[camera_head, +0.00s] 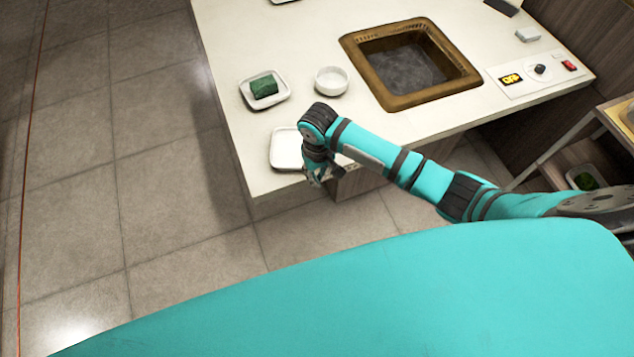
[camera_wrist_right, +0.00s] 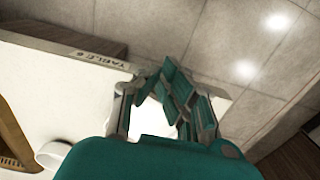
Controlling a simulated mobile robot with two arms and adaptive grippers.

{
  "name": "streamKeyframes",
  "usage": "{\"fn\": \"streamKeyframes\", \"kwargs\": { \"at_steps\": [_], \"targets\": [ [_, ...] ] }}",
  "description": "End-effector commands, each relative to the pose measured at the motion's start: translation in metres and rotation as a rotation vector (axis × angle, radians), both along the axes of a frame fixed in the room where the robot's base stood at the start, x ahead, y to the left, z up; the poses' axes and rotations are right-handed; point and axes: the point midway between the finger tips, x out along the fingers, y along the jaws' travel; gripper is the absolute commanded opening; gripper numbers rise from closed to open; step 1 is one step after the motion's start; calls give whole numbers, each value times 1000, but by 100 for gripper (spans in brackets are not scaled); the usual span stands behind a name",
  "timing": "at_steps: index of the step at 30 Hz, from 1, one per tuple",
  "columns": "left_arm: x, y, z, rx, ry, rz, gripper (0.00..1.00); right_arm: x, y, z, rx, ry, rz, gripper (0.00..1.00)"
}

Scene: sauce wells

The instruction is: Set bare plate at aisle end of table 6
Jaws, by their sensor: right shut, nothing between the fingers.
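A bare white square plate (camera_head: 284,150) lies flat on the near left corner of the white table (camera_head: 225,60), with my right wrist hiding its right part. In the right wrist view the plate (camera_wrist_right: 152,118) shows white between and beside my fingers. The table edge there carries a "TABLE 6" label (camera_wrist_right: 95,57). My right gripper (camera_head: 316,180) points down at the plate's right side by the table's near edge. It is shut and empty; it also shows in the right wrist view (camera_wrist_right: 180,92). I cannot tell whether it touches the plate. My left gripper is out of view.
A plate (camera_head: 248,99) with a green block (camera_head: 264,86) and a white bowl (camera_head: 331,82) stand farther back. A brown-framed well (camera_head: 428,97) is sunk in the table, with a control panel (camera_head: 515,88) beside it. Open tiled floor (camera_head: 165,180) lies left. A cart stands far right.

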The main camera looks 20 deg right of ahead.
Motion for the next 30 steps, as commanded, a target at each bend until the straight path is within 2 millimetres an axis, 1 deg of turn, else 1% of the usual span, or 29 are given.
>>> {"fn": "streamKeyframes", "kwargs": {
  "at_steps": [1, 3, 6, 9, 11, 19, 30],
  "targets": [
    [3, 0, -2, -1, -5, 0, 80, 1, 0, 9, 0, -4, 1, 0],
    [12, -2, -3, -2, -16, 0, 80, 1, 0, 20, 0, -4, 1, 0],
    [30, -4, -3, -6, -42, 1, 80, 1, 0, 31, 1, -3, 0, 0],
    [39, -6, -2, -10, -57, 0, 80, 0, 0, 36, 0, 0, 0, 0],
    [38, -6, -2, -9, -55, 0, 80, 0, 0, 38, 0, -1, 0, 0],
    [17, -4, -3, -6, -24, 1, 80, 0, 0, 38, 0, 0, 0, 0],
    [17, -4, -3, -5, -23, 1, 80, 0, 0, 38, -1, 0, 0, 0]
  ]
}}
